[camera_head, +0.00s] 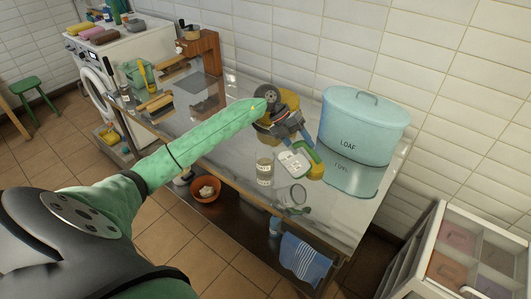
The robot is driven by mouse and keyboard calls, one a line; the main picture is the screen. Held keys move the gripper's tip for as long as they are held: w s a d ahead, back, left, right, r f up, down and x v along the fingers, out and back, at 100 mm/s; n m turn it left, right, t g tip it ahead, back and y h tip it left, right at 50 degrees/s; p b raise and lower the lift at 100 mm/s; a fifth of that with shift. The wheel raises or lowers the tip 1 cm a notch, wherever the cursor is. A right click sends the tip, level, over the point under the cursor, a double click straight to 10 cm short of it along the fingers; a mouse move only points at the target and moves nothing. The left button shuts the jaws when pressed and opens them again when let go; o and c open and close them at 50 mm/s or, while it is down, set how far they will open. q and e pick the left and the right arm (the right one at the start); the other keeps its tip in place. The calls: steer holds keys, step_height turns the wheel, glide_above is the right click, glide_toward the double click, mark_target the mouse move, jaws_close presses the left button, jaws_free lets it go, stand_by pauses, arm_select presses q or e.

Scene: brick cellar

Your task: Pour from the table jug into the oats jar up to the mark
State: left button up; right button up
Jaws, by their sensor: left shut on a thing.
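My left gripper (303,142) reaches over the metal table from the left, at the end of the green sleeve. It is shut on a small yellow-and-green thing (316,170), partly hidden by the fingers; I cannot tell if this is the jug. A clear jar with a pale label (264,171) stands upright on the table, left of and below the fingers, apart from them. I take it for the oats jar; its mark and fill level are too small to read. A clear glass vessel (297,196) is near the front edge. My right gripper is out of view.
A pale blue LOAF bin (361,128) stands right of my gripper. A white lettered thing (293,164) lies below the fingers. A mustard-yellow thing (291,98) is partly hidden behind my gripper.

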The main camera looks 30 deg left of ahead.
arm_select(q)
steer(key=shift+a, duration=0.1)
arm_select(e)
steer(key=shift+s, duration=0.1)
arm_select(q)
steer(key=shift+s+a+r+h, duration=0.1)
steer(key=shift+a+r+h, duration=0.1)
steer(key=shift+r+h, duration=0.1)
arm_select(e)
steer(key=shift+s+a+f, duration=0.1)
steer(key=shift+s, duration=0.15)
arm_select(q)
steer(key=shift+a+r+h, duration=0.25)
steer(key=shift+h, duration=0.05)
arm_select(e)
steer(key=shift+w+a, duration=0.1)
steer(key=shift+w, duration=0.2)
arm_select(q)
steer(key=shift+a, duration=0.1)
steer(key=shift+r, duration=0.1)
